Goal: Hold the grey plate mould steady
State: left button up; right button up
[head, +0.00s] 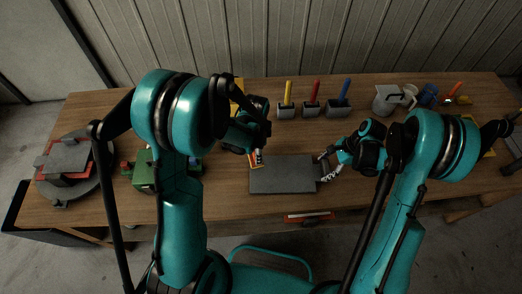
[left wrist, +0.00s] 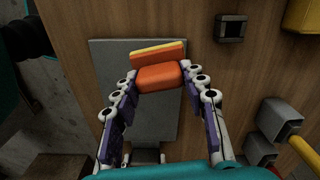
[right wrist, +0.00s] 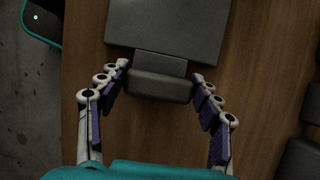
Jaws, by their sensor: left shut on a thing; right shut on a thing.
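The grey plate mould (head: 285,180) lies flat near the front edge of the wooden table. A grey handle block (right wrist: 160,88) sticks out from its right end. My right gripper (head: 323,166) is at that end, and in the right wrist view its fingers are shut on the handle block from both sides. My left gripper (head: 257,158) is over the plate's far left corner. It is shut on an orange block with a yellow-edged orange strip (left wrist: 158,51) at its far side. Whether this tool touches the plate cannot be told.
Three grey blocks with yellow, red and blue handles (head: 311,107) stand behind the plate. A grey jug (head: 387,99) is at the back right. A green object (head: 145,175) and a round stand (head: 78,185) are at the left. Bare wood lies between plate and blocks.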

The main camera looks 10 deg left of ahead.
pick_arm(q)
jog(key=s, duration=0.2)
jog(key=s+d, duration=0.1)
jog(key=s, duration=0.2)
jog(key=s+d, duration=0.1)
jog(key=s, duration=0.1)
jog(key=shift+s, duration=0.15)
jog(key=shift+d, duration=0.55)
jog(key=w+d, duration=0.1)
jog(key=d, duration=0.3)
jog(key=w+d, duration=0.1)
jog(key=d, duration=0.4)
jog(key=w+d, duration=0.2)
jog(key=d, duration=0.3)
jog(key=w, duration=0.2)
jog(key=w+a, duration=0.1)
jog(key=w, duration=0.4)
jog(key=shift+w+a, duration=0.15)
jog(key=shift+a, duration=0.1)
jog(key=shift+w+a+f, duration=0.1)
jog(key=shift+w+f, duration=0.05)
jog(key=shift+w, duration=0.2)
jog(key=shift+s+f, duration=0.1)
jog(key=shift+f, duration=1)
jog(key=shift+f, duration=0.75)
jog(key=shift+a, duration=0.1)
